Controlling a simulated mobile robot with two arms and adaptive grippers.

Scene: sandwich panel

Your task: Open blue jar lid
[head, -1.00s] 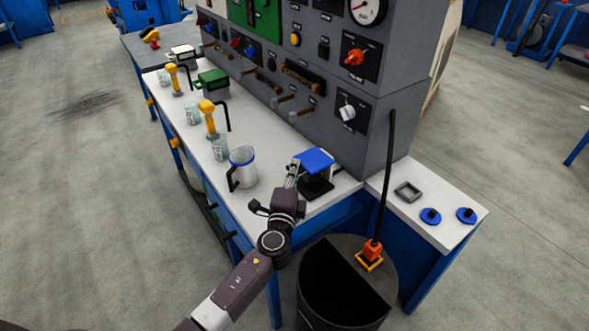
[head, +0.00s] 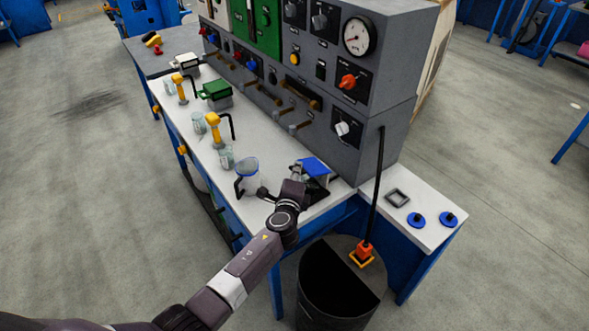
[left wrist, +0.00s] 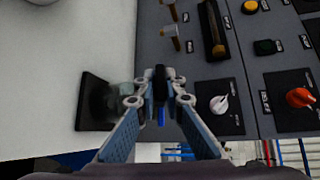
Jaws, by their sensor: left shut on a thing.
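The blue square lid (head: 316,166) is tilted at the front of the white worktop, close against the grey panel. My left gripper (head: 298,173) is at its left side, shut on the lid. In the left wrist view, my left gripper's fingertips (left wrist: 160,92) close around a dark part, with a bit of blue below it. The jar's black base (left wrist: 95,104) stands on the worktop to the left of the fingers there. In the head view the arm and lid hide most of the jar. I cannot tell whether lid and jar still touch. My right gripper is not in view.
The grey panel (head: 375,140) with knobs and levers rises close behind the lid. A dark bin (head: 325,300) stands below the worktop. The side shelf (head: 440,205) holds blue discs and a grey frame.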

